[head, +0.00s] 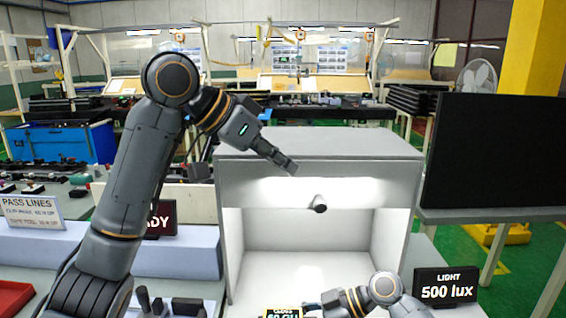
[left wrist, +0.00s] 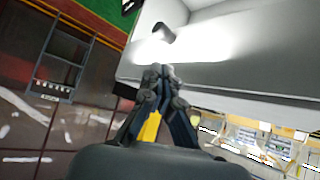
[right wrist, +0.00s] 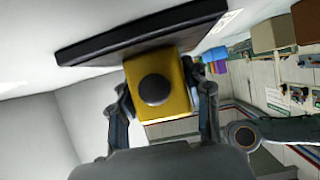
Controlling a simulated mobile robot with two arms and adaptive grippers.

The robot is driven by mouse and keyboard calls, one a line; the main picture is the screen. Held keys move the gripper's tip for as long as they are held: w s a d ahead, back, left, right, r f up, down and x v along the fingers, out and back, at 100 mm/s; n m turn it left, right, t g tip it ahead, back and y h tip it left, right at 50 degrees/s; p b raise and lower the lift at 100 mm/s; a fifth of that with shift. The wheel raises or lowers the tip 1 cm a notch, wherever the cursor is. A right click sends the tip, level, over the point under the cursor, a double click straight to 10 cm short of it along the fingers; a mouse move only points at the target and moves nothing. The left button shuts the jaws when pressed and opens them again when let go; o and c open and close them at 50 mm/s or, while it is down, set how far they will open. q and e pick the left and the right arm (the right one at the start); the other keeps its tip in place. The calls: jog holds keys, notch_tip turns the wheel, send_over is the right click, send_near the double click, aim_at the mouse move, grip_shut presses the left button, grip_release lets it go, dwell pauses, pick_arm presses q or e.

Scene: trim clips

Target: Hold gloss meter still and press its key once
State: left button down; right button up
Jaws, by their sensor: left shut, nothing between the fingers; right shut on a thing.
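The gloss meter shows in the head view as a small dark display with a yellow edge (head: 283,313), cut off by the bottom edge. In the right wrist view a yellow block (right wrist: 178,106) with a round black knob-like part (right wrist: 154,90) sits between the fingers of my right gripper (right wrist: 162,98). My right gripper is shut on it; I cannot tell whether the black part is the key. My left gripper (head: 290,167) is shut and empty, raised before the light booth's upper front, well above the meter. Its fingertips (left wrist: 160,72) meet in the left wrist view.
The white light booth (head: 320,142) stands open at the front, with a dark cylinder (head: 319,204) under its top. A "500 lux" sign (head: 446,288) stands at right, a large black screen (head: 495,150) behind it. A "READY"-like sign (head: 161,219) is partly hidden by my left arm.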

jog(key=o, duration=0.9)
jog(key=shift+o, duration=0.2)
